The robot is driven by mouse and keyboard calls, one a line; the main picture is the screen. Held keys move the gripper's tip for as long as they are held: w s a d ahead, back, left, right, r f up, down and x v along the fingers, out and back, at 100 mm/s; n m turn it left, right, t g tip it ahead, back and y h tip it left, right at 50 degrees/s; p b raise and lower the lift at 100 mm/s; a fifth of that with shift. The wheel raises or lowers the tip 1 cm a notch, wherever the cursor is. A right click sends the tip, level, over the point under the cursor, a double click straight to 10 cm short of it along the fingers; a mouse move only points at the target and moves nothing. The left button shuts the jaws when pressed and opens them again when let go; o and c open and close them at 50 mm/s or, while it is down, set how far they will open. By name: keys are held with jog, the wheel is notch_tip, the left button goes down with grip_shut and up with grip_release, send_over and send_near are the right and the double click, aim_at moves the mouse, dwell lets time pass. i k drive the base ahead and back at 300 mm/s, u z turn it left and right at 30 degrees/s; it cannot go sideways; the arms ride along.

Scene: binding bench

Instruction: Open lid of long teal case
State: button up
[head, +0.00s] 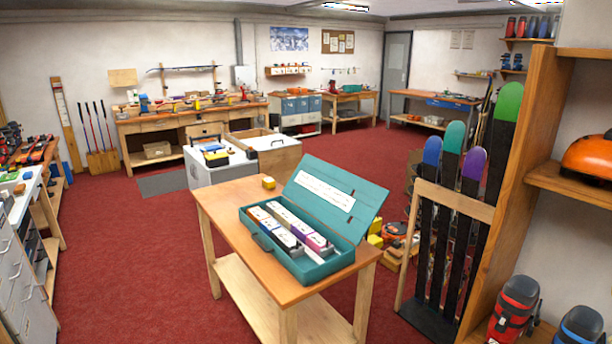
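The long teal case (318,272) sits on the small wooden table in the foreground. Its lid (361,203) is raised and leans back toward the right rear, with a white label strip (324,190) on its inner face. The inside is exposed and holds several white blocks (285,235) with coloured ends. A small handle or latch (263,242) shows on the case's front left side. My gripper is not in the head view.
The wooden table top (220,205) is clear to the left of the case. A ski rack (455,203) and shelf stand close on the right. Open red carpet (120,255) lies to the left.

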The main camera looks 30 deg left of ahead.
aim_at(323, 189)
jog(key=u, duration=1.1)
jog(key=i, duration=0.1)
jog(key=z, duration=0.05)
